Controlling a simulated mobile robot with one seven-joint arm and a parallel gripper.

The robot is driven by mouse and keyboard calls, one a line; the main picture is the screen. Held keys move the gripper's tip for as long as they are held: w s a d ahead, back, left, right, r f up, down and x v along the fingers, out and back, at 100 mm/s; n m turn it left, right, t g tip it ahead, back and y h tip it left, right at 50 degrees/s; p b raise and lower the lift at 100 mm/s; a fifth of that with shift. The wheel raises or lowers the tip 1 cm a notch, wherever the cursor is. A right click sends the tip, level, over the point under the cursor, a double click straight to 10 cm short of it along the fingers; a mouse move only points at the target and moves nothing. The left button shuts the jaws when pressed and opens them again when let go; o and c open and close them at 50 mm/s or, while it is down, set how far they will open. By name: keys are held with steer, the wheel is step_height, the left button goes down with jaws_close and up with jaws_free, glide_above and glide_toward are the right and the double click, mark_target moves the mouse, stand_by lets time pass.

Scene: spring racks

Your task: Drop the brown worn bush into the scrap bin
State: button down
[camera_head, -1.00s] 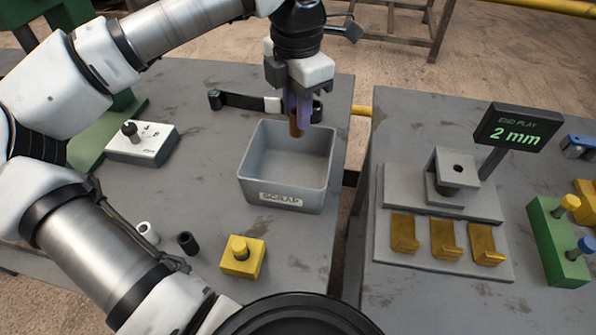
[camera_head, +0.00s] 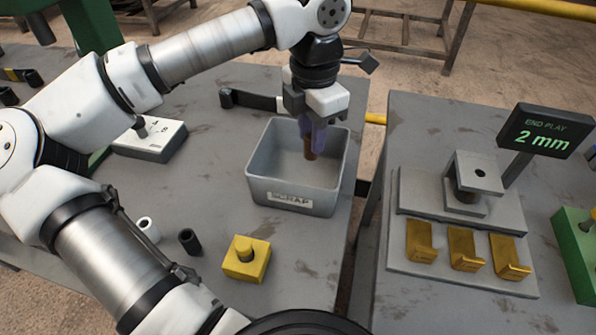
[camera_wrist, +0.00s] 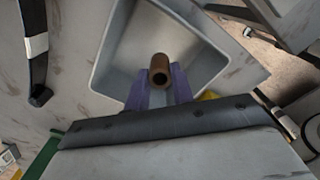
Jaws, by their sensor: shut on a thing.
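The brown worn bush (camera_head: 310,151) is a short rust-brown tube. My gripper (camera_head: 312,140) is shut on it with purple fingers and holds it upright over the scrap bin (camera_head: 290,198). The bin is a grey open box with a SCRAP label, and its inside looks empty. The bush's lower end hangs at about the level of the bin's opening. In the wrist view the bush (camera_wrist: 160,70) sits between the fingertips, its open end toward the camera, with the bin (camera_wrist: 108,55) behind it.
A black bar (camera_head: 250,99) lies behind the bin. A white bush (camera_head: 147,229), a black bush (camera_head: 189,241) and a yellow block (camera_head: 246,258) stand in front. A switch box (camera_head: 150,139) is at left. A second table with a fixture (camera_head: 472,185) and gold brackets is at right, across a gap.

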steer(key=c, duration=1.1)
jaws_free()
step_height(320, 180, up, 14)
steer(key=shift+f+b, duration=0.1)
steer(key=shift+b, duration=0.2)
